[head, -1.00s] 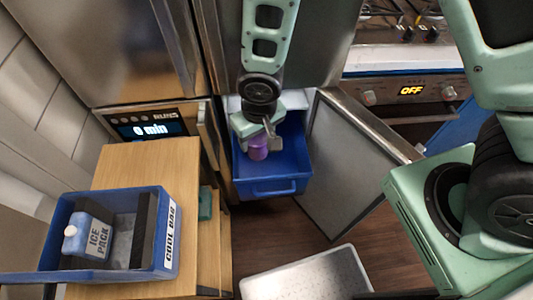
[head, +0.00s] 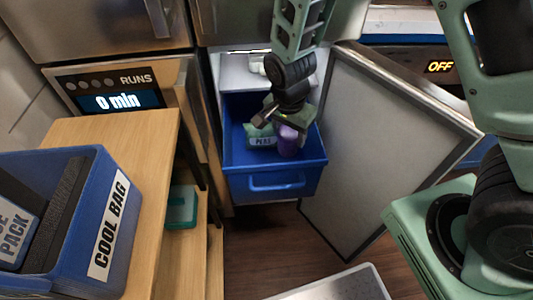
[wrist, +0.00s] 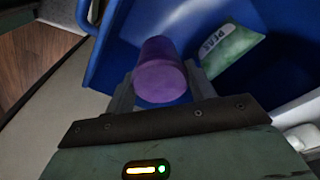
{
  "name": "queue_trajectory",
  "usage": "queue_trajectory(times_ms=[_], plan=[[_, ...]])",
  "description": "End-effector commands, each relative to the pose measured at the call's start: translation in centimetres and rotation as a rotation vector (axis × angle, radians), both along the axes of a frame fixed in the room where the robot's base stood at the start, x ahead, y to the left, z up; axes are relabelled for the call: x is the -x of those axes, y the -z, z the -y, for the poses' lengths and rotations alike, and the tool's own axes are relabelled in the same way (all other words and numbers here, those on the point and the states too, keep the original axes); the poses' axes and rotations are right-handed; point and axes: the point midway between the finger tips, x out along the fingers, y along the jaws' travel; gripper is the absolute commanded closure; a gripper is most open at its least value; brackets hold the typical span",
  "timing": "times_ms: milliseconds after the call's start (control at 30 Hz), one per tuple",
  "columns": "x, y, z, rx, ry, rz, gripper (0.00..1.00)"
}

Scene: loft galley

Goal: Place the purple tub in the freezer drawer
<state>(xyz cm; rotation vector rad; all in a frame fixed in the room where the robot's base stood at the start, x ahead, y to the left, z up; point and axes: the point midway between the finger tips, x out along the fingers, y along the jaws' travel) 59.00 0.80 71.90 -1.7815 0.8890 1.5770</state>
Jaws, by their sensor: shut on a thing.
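The purple tub (wrist: 160,80) is held between the two fingers of my gripper (wrist: 161,92), which is shut on it. In the head view the tub (head: 288,140) is at the lower right of my gripper, within the outline of the open blue freezer drawer (head: 275,183). I cannot tell whether the tub touches the drawer floor. The drawer wall (wrist: 105,55) also shows in the wrist view. My wrist hides part of the drawer's inside.
A green packet labelled PEAS (head: 260,137) lies in the drawer, left of the tub. The open freezer door (head: 375,140) stands to the right. A blue cool bag box (head: 115,225) with an ice pack (head: 15,235) sits on the wooden counter (head: 150,150) at left.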

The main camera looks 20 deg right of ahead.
Motion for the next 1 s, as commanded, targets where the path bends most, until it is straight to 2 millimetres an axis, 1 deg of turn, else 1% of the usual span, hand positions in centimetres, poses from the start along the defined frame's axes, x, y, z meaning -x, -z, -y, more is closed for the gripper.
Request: queue_trajectory(times_ms=[33,100,200,333,467,600,700,867,1000], plan=[[-0.2,1.9,0.3,0.000,0.048,0.001,0.74],[-0.3,2.7,0.7,0.000,0.113,0.001,0.74],[-0.5,3.6,1.2,0.001,0.184,0.001,0.74],[-0.6,4.1,1.5,0.001,0.240,0.001,0.74],[-0.6,5.6,1.6,0.002,0.255,-0.003,0.74],[-0.6,8.3,1.6,0.002,0.253,-0.003,0.74],[-0.6,9.6,1.6,0.001,0.254,-0.002,0.74],[-0.6,10.7,1.6,0.001,0.253,-0.002,0.74],[-0.6,12.5,1.7,0.002,0.252,-0.003,0.74]])
